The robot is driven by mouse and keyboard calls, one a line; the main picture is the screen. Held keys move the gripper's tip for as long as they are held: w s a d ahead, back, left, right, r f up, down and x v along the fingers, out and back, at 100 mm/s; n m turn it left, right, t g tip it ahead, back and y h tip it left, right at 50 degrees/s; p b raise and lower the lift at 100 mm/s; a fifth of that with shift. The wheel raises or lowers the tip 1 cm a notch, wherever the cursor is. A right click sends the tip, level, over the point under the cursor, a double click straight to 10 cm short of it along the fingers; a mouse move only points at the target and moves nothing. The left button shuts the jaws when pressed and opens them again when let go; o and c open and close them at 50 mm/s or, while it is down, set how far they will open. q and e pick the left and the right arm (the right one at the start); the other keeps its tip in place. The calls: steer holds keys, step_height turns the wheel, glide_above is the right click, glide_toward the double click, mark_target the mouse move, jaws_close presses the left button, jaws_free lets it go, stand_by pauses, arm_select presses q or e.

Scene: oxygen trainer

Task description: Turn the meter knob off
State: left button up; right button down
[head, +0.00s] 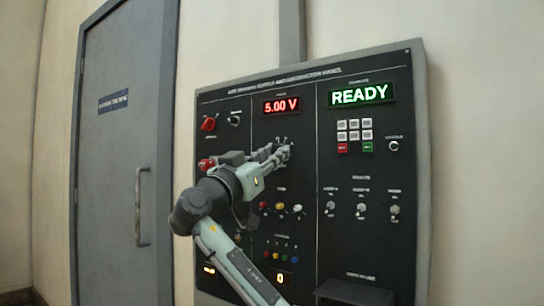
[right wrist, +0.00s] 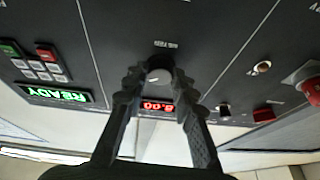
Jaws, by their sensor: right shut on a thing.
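The meter knob (right wrist: 158,76) is a small round knob with a pale face on the black panel. In the right wrist view it sits between my two fingertips, which close on it from both sides. My right gripper (head: 284,151) reaches to it in the head view, below the red 5.00 V display (head: 282,106), and hides most of the knob there. The right gripper (right wrist: 152,84) is shut on the knob. The lit display also shows upside down in the wrist view (right wrist: 158,107). The knob's pointer direction is not clear. My left gripper is not in view.
The panel (head: 309,75) is a grey-framed box on the wall. A green READY display (head: 361,94) and a keypad (head: 354,131) are to the right. A red switch (head: 209,124) is to the left. A shelf (head: 354,292) juts out at the bottom. A grey door (head: 120,170) stands left.

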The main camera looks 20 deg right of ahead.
steer(key=n+y, duration=0.2)
steer(key=n, duration=0.5)
steer(key=n+t+y, duration=0.1)
steer(key=n+y, duration=0.2)
steer(key=n, duration=0.4)
steer(key=r+n+y, duration=0.1)
steer(key=n+y, duration=0.2)
steer(key=n, duration=0.4)
steer(key=shift+s+d, duration=0.25)
steer(key=shift+s, duration=0.1)
steer(key=n+g, duration=0.1)
steer(key=n, duration=0.2)
steer(key=shift+r+y, duration=0.15)
steer(key=shift+y, duration=0.15)
steer(key=shift+w+n+g, duration=0.1)
steer(key=shift+n+g, duration=0.6)
steer(key=shift+n, duration=0.5)
steer(key=shift+a, duration=0.1)
steer(key=c, duration=1.2)
jaws_free()
steer(key=shift+r, duration=0.1)
